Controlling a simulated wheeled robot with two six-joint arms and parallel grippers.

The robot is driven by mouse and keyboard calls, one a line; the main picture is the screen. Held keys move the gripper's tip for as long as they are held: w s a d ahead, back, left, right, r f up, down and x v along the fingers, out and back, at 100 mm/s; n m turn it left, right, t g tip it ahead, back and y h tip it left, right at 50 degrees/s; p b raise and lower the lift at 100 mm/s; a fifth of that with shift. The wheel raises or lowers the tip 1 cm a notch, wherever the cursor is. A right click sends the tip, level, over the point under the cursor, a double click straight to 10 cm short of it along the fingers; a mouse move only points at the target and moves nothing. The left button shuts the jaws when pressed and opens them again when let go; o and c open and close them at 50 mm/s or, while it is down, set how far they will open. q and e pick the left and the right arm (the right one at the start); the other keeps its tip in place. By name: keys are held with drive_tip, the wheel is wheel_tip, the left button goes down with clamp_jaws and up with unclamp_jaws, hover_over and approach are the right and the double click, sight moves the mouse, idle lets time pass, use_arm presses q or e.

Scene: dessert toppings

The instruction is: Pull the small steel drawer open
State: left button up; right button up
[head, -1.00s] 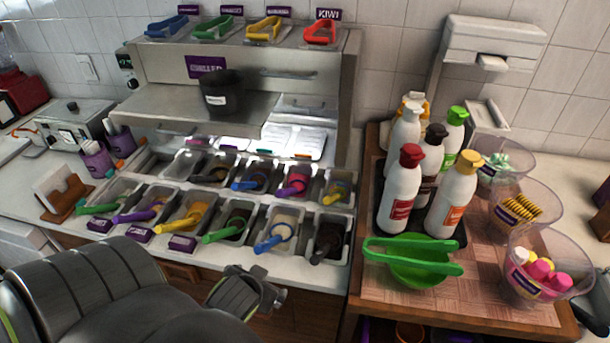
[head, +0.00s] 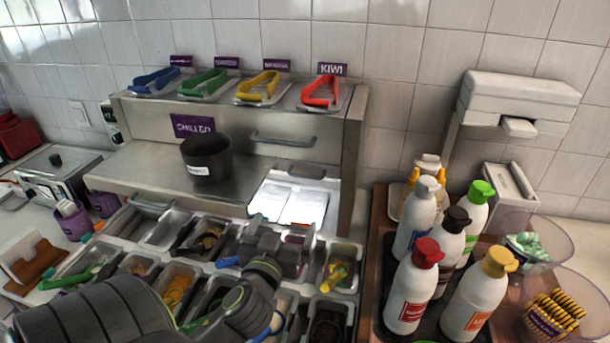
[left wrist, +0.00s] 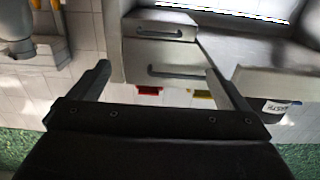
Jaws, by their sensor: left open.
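The small steel drawer (head: 306,166) is the lower handled front at the right of the steel chilled unit, under a wider handled panel (head: 345,140). In the left wrist view, which is upside down, the drawer (left wrist: 160,20) is at the top, with a bar handle along its edge. I cannot tell whether it is slightly out. My left gripper (head: 284,234) is open, in front of and below the drawer, over the topping bins. In the wrist view its fingers (left wrist: 160,82) are spread with nothing between them. It appears apart from the handle. My right gripper is not in view.
A black pot (head: 207,158) stands on the steel shelf (head: 150,170) left of the drawer. Coloured tongs (head: 263,87) lie on top of the unit. Topping bins (head: 340,278) fill the counter below. Sauce bottles (head: 412,290) stand on the right.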

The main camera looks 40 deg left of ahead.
use_arm(q)
drive_tip(key=w, duration=0.2)
drive_tip(key=p, duration=0.4)
approach(304, 177)
drive_tip(key=x, duration=0.6)
drive_tip(key=shift+w+a, duration=0.2)
drive_tip(key=shift+w, duration=0.15)
drive_tip(key=shift+w+a+f+p, duration=0.1)
drive_tip(key=shift+w+a+p, duration=0.2)
drive_tip(key=shift+w, duration=0.3)
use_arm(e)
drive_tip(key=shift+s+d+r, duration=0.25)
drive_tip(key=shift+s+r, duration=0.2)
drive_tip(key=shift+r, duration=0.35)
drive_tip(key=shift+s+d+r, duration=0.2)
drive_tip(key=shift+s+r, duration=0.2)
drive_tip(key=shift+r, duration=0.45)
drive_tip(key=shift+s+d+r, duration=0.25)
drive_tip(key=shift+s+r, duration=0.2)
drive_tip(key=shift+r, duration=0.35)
